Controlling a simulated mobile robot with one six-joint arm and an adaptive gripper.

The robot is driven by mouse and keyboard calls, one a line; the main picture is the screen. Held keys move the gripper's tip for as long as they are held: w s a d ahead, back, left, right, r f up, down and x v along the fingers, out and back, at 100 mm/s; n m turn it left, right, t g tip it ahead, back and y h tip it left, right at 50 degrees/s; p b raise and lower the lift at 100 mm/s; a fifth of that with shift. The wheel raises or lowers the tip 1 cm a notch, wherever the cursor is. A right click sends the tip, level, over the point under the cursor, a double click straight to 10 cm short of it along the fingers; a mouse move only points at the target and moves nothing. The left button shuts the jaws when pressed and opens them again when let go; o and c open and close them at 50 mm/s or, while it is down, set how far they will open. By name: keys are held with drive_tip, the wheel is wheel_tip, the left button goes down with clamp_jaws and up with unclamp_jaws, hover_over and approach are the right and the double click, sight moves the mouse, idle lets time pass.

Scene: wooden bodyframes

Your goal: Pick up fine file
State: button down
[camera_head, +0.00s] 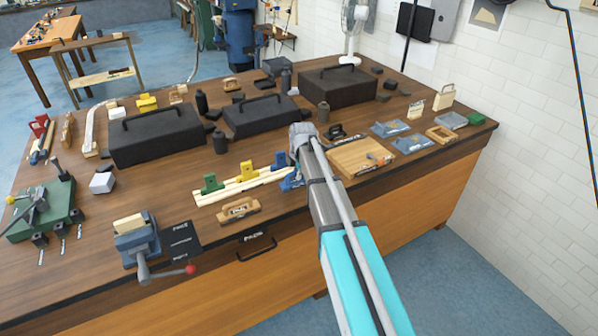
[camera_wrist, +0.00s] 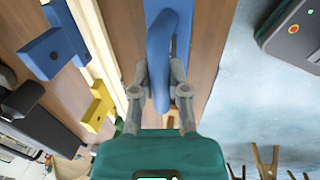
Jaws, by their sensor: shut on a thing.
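My gripper (camera_wrist: 159,78) is shut on a blue tool (camera_wrist: 162,45) with a long curved handle, which lies between its two fingers in the wrist view. In the head view a part of this blue tool (camera_head: 291,183) shows at the left of my arm, by the table's front edge. My arm hides the rest of it and the fingers there. I cannot tell from its shape whether it is the fine file. No other file can be made out clearly.
Pale wooden strips (camera_head: 238,189) with green, yellow and blue clamps lie just left of the blue tool. A wooden board (camera_head: 357,158) lies to its right. Black toolboxes (camera_head: 259,116) stand behind. A vise (camera_head: 137,241) sits at the front left.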

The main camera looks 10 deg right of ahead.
drive_tip(key=s+a+r+p, duration=0.1)
drive_tip(key=s+r+p, duration=0.7)
drive_tip(key=s, duration=0.5)
drive_tip(key=shift+a+r, duration=0.3)
drive_tip(key=shift+r, duration=0.25)
drive_tip(key=shift+s, duration=0.1)
drive_tip(key=c, duration=1.3)
unclamp_jaws()
clamp_jaws()
wheel_tip(320, 180, down, 5)
drive_tip(key=b, duration=0.5)
drive_tip(key=shift+s, duration=0.1)
drive_tip(key=shift+d, duration=0.1)
